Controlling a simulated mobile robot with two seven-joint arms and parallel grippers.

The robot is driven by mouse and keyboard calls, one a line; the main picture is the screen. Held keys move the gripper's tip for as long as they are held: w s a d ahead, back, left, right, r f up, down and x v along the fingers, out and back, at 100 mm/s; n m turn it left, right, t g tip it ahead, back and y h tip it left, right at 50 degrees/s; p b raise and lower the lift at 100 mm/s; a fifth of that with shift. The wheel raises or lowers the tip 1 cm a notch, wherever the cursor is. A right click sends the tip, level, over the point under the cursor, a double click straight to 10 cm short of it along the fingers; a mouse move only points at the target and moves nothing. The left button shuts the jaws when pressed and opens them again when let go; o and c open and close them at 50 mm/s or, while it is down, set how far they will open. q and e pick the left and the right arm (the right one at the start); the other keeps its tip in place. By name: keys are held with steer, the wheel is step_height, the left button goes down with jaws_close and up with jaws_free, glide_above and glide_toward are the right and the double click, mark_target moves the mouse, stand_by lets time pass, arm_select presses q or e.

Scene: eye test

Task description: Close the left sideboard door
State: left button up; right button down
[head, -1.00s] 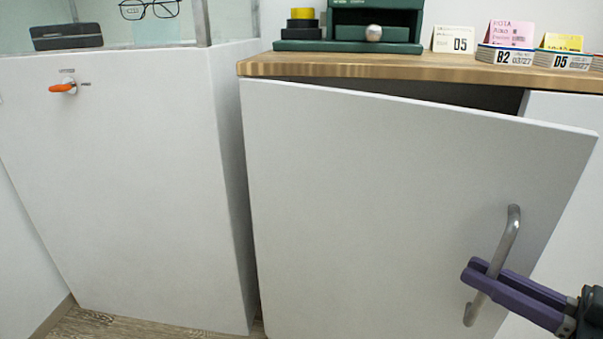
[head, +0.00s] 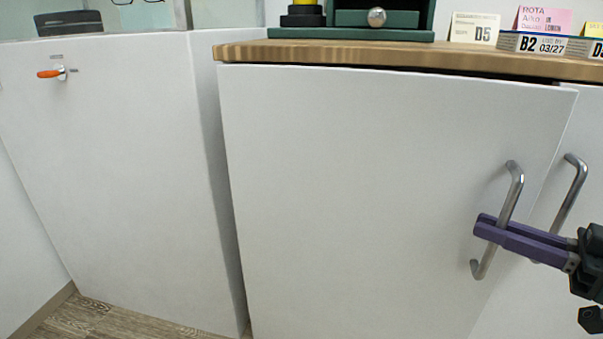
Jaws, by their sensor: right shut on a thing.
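The left sideboard door (head: 370,190) is a large white panel under the wooden top. It stands slightly ajar, with a narrow dark gap along its upper edge toward the right. Its metal bar handle (head: 513,194) is near the right edge. My right gripper (head: 482,226), with purple fingers, is shut on this handle. The right door (head: 560,270) is partly in view, with its own metal handle (head: 575,190) just behind my right gripper. My left gripper is not in view.
The wooden sideboard top (head: 420,57) carries a dark green drawer box (head: 350,20), cards (head: 474,28) and labelled blocks (head: 530,43). A white cabinet (head: 120,170) with an orange latch (head: 50,73) stands close on the left. Wood floor (head: 120,318) shows at lower left.

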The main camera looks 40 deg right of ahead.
steer(key=c, duration=1.2)
jaws_free()
steer(key=shift+w, duration=0.1)
steer(key=shift+o, duration=0.2)
steer(key=v, duration=1)
steer(key=shift+c, duration=0.3)
